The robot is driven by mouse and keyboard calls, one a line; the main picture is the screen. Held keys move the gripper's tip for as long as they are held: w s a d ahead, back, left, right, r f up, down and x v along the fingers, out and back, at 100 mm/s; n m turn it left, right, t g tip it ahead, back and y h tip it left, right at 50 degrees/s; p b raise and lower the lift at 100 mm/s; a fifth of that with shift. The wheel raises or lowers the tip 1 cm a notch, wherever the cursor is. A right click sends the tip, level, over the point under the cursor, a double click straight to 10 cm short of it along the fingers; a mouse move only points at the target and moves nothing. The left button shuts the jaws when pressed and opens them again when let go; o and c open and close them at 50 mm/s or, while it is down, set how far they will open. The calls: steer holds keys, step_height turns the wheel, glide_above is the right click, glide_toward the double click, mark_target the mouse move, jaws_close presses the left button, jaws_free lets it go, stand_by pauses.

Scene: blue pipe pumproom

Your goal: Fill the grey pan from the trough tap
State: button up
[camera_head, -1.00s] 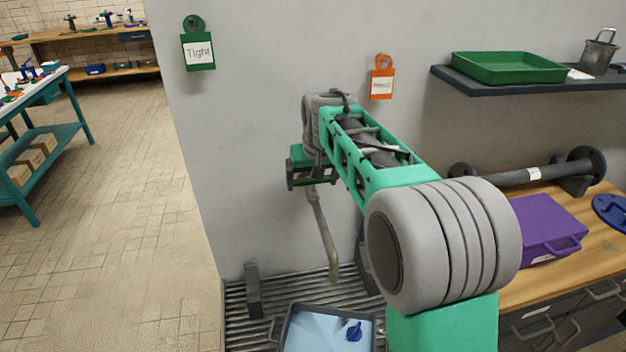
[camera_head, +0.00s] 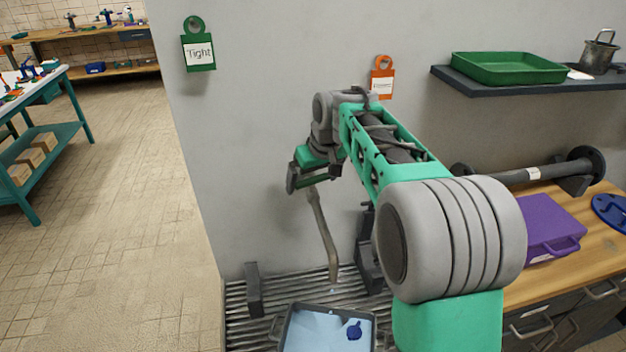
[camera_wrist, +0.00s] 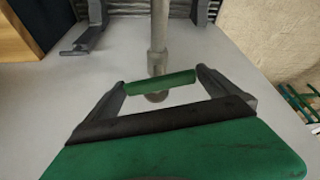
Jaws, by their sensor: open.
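The trough tap's bent grey spout (camera_head: 322,235) hangs from the wall, its mouth above the far edge of the grey pan (camera_head: 287,329). The pan sits on the ribbed trough and its inside shows pale blue, with a small dark blue thing (camera_head: 354,330) in it. My gripper (camera_head: 302,178) is at the top of the spout, tilted. In the wrist view my open fingers (camera_wrist: 168,88) stand either side of a short green bar (camera_wrist: 160,83), seemingly the tap's handle, in front of the pipe (camera_wrist: 158,35). I cannot tell whether they touch it.
The ribbed trough (camera_head: 240,318) has dark upright brackets (camera_head: 254,290) near the pan. A bench to the right holds a purple case (camera_head: 548,228) and a flanged pipe (camera_head: 520,176). A shelf above carries a green tray (camera_head: 508,68). Open floor lies left.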

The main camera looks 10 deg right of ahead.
mark_target(316, 180)
steer(key=v, duration=0.7)
steer(key=shift+r, duration=0.2)
steer(key=shift+s+f, duration=0.1)
stand_by(2.8)
steer(key=f+b, duration=0.1)
steer(key=b, duration=0.1)
steer(key=f+b, duration=0.1)
steer(key=b, duration=0.1)
steer(key=shift+w+d+f, duration=0.2)
steer(key=shift+d, duration=0.15)
steer(key=x, duration=0.3)
steer(key=a+x, duration=0.1)
steer(key=x, duration=0.1)
steer(key=shift+w, duration=0.35)
